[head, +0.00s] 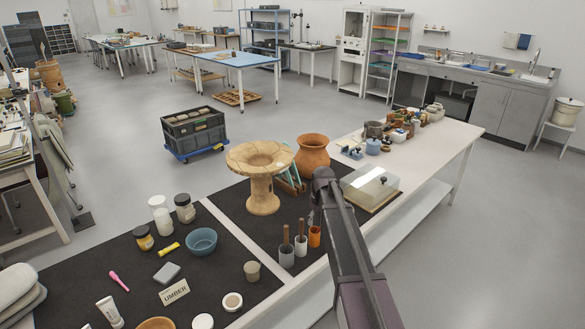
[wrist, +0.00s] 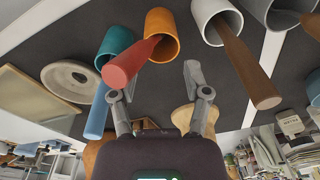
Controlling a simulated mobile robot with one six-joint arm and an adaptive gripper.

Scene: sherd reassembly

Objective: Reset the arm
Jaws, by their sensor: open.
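My arm reaches from the bottom right over the workbench in the head view, and my gripper (head: 314,214) points down near the upright cups. In the wrist view my gripper (wrist: 158,92) has its two fingers spread apart, with nothing held between them. An orange cup (wrist: 163,22) with a red handle (wrist: 128,66) leaning out stands close beyond the fingertips. The red handle ends near the left finger; whether they touch I cannot tell. The arm hides part of the bench behind it in the head view.
A tan pedestal vessel (head: 262,180), a terracotta jar (head: 312,153) and a clear-lidded box (head: 370,182) stand close around my gripper. The floor (head: 480,215) at right is clear.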

